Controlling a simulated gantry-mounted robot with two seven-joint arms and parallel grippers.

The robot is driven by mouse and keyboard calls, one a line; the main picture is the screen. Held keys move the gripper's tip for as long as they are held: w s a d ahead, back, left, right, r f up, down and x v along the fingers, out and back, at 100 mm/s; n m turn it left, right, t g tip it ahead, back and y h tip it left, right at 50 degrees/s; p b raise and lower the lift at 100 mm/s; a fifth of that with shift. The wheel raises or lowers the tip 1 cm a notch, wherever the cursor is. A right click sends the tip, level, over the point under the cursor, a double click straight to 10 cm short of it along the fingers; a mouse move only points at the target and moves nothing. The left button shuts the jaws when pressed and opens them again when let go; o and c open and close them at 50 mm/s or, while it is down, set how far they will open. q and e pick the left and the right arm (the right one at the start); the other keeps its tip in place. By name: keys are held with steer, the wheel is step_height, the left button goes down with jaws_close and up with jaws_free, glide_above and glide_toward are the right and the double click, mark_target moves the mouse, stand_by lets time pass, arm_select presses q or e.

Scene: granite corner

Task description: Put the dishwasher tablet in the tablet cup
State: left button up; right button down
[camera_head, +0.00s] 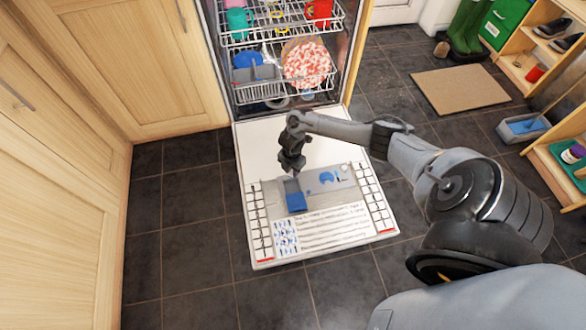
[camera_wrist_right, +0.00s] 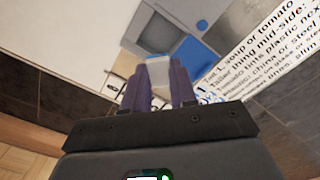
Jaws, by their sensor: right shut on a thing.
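My right gripper (camera_head: 296,174) points down over the open dishwasher door. In the wrist view its two fingers (camera_wrist_right: 159,84) are shut on the pale, whitish dishwasher tablet (camera_wrist_right: 158,67), which shows between the fingertips. The tablet cannot be made out in the head view. The tablet cup is a grey recess (camera_wrist_right: 154,34) in the door's dispenser panel, with a blue lid (camera_head: 296,203) standing open beside it; the lid also shows in the wrist view (camera_wrist_right: 197,56). The tablet appears just short of the recess in the wrist view; its height above it is unclear. My left gripper is out of view.
The white dishwasher door (camera_head: 250,140) lies open, with printed text and markings. Racks (camera_head: 265,92) with dishes stand inside behind it. Wooden cabinets (camera_head: 130,60) are at left. A mat (camera_head: 460,90) and a shelf with shoes are at right. Dark floor tiles beside the door are clear.

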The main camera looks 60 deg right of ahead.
steer(key=shift+s+a, duration=0.1)
steer(key=shift+a, duration=0.1)
steer(key=shift+d, duration=0.1)
steer(key=shift+f+b, duration=3.9)
steer(key=shift+f, duration=1.35)
steer(key=c, duration=0.8)
jaws_free()
steer(key=c, duration=0.4)
